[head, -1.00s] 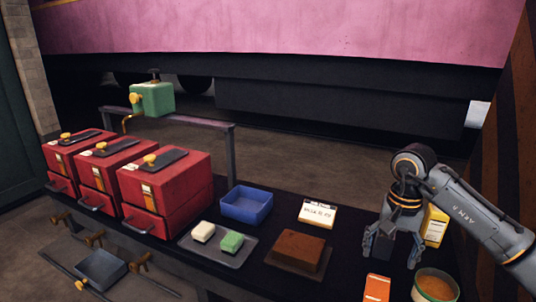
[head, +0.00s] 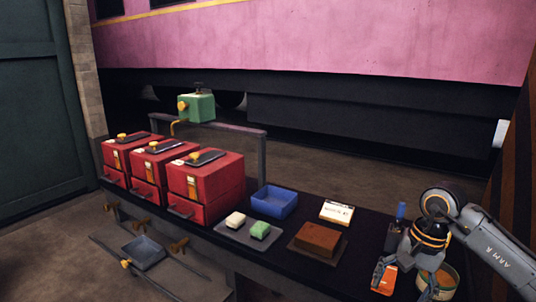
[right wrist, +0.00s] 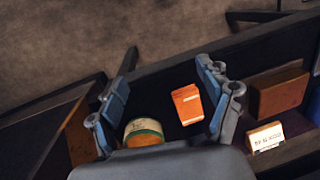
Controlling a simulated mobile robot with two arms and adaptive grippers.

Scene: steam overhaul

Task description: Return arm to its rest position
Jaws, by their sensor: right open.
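My right gripper (head: 408,278) is open and empty above the right end of the dark bench (head: 352,258). In the right wrist view its two fingers (right wrist: 165,90) stand wide apart. Below and between them are an orange packet (right wrist: 187,104) and a round tin with orange contents (right wrist: 143,131). The packet (head: 384,278) and the tin (head: 447,282) also show in the head view, partly covered by the gripper. I cannot see either being touched. My left gripper is not in view.
Three red boxes (head: 204,184) stand at the bench's left. A blue tray (head: 274,203), soap tray (head: 243,238), brown block (head: 317,237), white card (head: 337,211) and dark holder (head: 394,238) lie along the bench. A green tank (head: 199,107) sits behind on a rail.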

